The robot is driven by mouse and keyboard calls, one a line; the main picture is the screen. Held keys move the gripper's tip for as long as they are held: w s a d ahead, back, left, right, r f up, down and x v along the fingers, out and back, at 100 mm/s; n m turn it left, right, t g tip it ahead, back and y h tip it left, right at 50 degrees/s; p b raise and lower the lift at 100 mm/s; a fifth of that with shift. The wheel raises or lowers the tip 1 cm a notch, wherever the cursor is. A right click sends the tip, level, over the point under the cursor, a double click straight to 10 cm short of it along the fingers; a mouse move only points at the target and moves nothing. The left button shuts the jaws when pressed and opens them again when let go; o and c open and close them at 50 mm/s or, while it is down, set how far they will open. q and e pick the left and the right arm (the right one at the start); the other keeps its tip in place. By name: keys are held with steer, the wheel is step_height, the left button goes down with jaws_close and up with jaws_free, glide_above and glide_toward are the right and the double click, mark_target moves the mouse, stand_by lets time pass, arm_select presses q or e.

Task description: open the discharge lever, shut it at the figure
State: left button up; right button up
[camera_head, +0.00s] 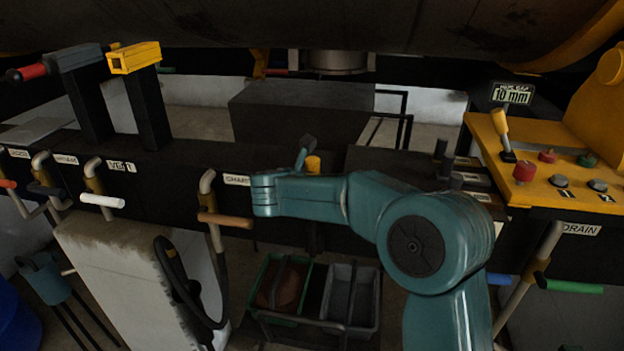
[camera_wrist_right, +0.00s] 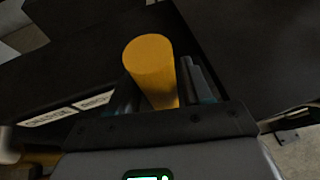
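My right gripper (camera_head: 303,160) reaches in from the right. In the head view its finger stands beside a short yellow cylindrical grip (camera_head: 313,164), just right of the CHARGE label (camera_head: 237,180). In the right wrist view the yellow grip (camera_wrist_right: 151,62) sits between both fingers (camera_wrist_right: 160,95), which appear closed on its sides. I cannot read a discharge label; my right arm covers part of the panel. My left gripper is not in view.
Levers with white (camera_head: 102,200), brown (camera_head: 225,220) and green (camera_head: 570,287) handles hang along the front. A yellow console (camera_head: 540,178) with knobs and a small lever (camera_head: 503,130) stands right. Dark and yellow-topped posts (camera_head: 140,95) rise left. Bins (camera_head: 350,296) sit below.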

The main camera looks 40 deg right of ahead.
steer(key=shift+f, duration=0.1)
steer(key=shift+s+a, duration=0.15)
steer(key=shift+a, duration=0.3)
steer(key=b+v, duration=0.4)
steer(key=v, duration=1.1)
steer(key=shift+s+r, duration=0.15)
steer(key=shift+r, duration=0.2)
